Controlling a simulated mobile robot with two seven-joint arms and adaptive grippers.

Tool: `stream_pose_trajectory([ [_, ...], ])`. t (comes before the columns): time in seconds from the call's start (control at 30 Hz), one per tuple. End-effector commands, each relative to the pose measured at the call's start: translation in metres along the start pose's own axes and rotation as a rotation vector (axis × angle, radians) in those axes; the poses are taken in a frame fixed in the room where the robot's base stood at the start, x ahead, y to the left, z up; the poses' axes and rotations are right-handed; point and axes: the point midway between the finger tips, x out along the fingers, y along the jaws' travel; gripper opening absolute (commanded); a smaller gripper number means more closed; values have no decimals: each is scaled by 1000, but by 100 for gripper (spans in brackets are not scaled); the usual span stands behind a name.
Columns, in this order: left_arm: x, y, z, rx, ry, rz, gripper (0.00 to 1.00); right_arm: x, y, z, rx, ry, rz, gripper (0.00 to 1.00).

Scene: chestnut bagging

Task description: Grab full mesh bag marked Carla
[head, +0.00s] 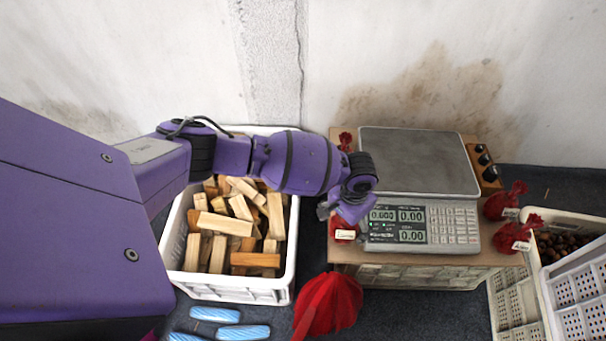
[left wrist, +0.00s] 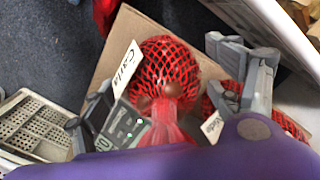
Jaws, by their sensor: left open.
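A full red mesh bag (left wrist: 165,72) of chestnuts, with a white tag (left wrist: 127,68) reading "Carla", fills the middle of the left wrist view. In the head view this bag (head: 343,222) is partly hidden by my left gripper (head: 343,208), at the left edge of the board beside the scale. My left gripper (left wrist: 172,98) is open, with one finger on each side of the bag. I cannot tell whether the fingers touch it. My right gripper is not in view.
Another tagged red mesh bag (left wrist: 224,98) lies close to the right finger. A scale (head: 418,165) stands on the board. Two tagged red bags (head: 504,204) (head: 520,236) sit at its right. A white crate (head: 230,289) holds wood blocks. A red ribbed object (head: 330,304) is in front.

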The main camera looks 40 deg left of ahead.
Motion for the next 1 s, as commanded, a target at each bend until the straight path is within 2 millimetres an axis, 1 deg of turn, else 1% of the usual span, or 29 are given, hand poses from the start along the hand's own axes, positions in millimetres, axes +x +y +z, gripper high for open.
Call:
stream_pose_trajectory([
  [0.03, -3, 0, -4, 1, 7, 0, 83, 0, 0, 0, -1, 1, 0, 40],
  [0.17, -4, 0, -5, 2, 9, 0, 83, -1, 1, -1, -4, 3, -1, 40],
  [0.27, -4, 0, -5, 2, 9, 0, 71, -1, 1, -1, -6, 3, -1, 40],
  [0.6, -4, 1, -4, 2, 8, 0, 27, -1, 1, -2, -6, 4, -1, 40],
  [0.63, -5, 1, -5, 2, 9, 1, 24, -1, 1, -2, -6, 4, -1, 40],
  [0.87, -5, 1, -5, 2, 9, 1, 24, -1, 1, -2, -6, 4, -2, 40],
  [1.0, -13, 1, -5, 2, 11, 1, 24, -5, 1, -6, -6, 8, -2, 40],
])
